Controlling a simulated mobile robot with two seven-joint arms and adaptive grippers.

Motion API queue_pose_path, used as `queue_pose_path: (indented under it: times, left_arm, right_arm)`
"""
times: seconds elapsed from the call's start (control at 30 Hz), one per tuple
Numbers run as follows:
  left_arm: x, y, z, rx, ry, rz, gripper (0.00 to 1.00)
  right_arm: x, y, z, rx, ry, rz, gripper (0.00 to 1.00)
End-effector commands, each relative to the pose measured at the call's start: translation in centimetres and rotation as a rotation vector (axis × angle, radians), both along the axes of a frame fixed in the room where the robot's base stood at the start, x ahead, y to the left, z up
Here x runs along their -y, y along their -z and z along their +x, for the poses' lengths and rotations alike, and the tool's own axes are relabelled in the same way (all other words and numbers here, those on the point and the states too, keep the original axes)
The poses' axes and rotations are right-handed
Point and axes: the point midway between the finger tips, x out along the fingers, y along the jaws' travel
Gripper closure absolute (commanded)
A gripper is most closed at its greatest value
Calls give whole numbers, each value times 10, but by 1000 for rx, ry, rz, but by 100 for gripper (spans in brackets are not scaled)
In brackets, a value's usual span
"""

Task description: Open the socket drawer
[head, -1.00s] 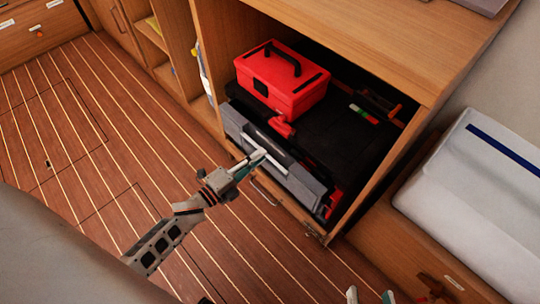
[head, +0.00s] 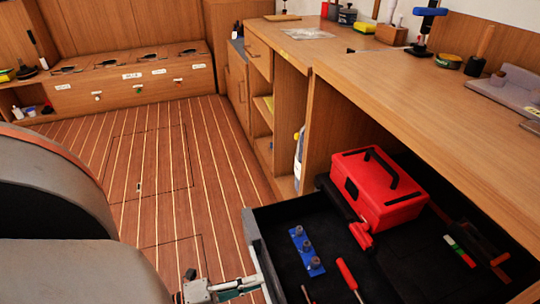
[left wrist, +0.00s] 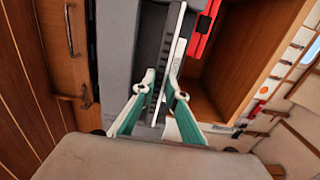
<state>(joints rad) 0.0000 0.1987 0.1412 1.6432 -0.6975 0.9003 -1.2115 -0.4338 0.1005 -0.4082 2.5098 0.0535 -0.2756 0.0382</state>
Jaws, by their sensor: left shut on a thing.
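The socket drawer (head: 248,228) stands pulled out from the cabinet under the worktop. Its black-lined inside shows a blue rail of sockets (head: 307,249) and a red-handled screwdriver (head: 348,274). My right gripper is out of view.
A red toolbox (head: 378,188) sits above the rear of the drawer. Open shelves with a white bottle (head: 299,158) are to its left. The wooden worktop (head: 400,75) overhangs it. The striped floor (head: 160,160) to the left is clear.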

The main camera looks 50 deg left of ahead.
Motion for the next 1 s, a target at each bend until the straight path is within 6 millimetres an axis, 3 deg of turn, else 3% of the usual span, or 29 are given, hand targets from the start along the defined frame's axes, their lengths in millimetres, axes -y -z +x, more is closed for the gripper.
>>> queue_pose_path:
  times: [0.53, 0.57, 0.6, 1.0]
  left_arm:
    - [-5, -1, -9, 1, -2, 1, 100]
    - [-5, -1, -9, 1, -2, 1, 83]
    - [-5, -1, -9, 2, -2, 2, 72]
    - [-5, 0, -11, -1, -1, 0, 71]
  right_arm:
    - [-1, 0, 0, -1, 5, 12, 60]
    - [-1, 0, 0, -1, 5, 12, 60]
    - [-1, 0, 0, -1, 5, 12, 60]
    - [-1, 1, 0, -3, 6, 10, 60]
